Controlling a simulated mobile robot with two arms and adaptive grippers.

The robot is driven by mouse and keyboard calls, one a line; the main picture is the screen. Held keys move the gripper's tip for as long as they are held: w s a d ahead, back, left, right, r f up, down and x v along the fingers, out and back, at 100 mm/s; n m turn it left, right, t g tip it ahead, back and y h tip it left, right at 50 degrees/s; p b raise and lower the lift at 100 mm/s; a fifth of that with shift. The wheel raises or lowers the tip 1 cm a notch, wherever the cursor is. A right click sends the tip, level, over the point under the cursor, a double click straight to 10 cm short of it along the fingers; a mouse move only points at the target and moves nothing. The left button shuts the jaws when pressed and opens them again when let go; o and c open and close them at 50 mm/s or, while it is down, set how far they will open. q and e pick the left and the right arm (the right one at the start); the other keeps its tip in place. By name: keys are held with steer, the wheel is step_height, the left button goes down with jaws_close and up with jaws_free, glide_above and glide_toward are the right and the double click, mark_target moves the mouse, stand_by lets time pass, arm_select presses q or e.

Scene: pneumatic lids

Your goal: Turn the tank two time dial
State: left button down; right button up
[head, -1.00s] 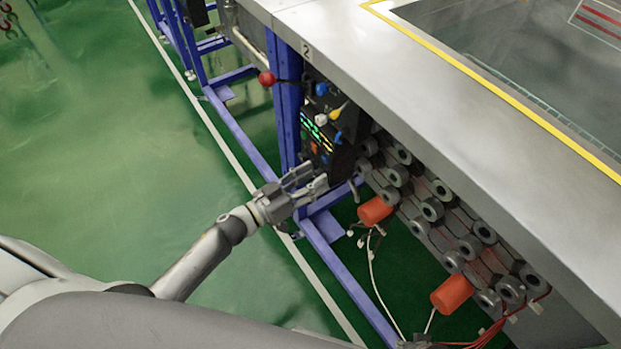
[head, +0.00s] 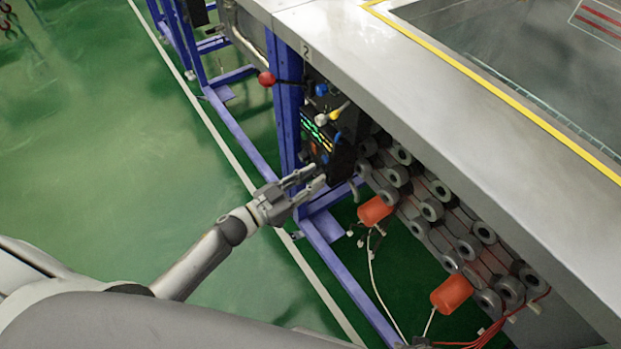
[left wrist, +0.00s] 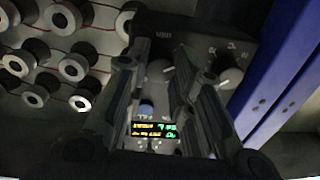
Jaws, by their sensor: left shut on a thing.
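The tank marked "2" (head: 307,50) has a dark control box (head: 343,152) on its side, with lit green and orange digits. My left gripper (head: 318,176) reaches the lower part of this box. In the left wrist view the two fingers of my left gripper (left wrist: 171,72) stand on either side of a grey dial (left wrist: 160,71), below upside-down "min" lettering, and are shut on it. A second grey dial (left wrist: 231,78) is to the right, outside the fingers. A lit display (left wrist: 155,130) and a bluish button (left wrist: 147,108) show between the fingers. My right gripper is not in view.
Blue frame legs (head: 288,110) stand beside the box. Grey round fittings (head: 432,210) and orange cylinders (head: 374,211) are to the right.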

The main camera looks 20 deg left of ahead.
arm_select(q)
steer(key=shift+f+m+g+h+b, duration=0.2)
steer(key=shift+m+b, duration=0.55)
steer(key=shift+m, duration=2.4)
steer(key=shift+r+m+h+b, duration=0.2)
steer(key=shift+m+b, duration=0.5)
steer(key=shift+m, duration=2.5)
steer(key=shift+f+m+g+h+b, duration=0.25)
steer(key=shift+m+b, duration=0.5)
steer(key=shift+m, duration=2.4)
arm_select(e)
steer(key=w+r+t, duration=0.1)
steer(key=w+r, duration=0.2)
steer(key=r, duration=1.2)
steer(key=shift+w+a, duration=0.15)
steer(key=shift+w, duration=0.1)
arm_select(q)
steer(key=shift+r, duration=0.1)
steer(key=c, duration=1.2)
jaws_free()
steer(key=v, duration=1.2)
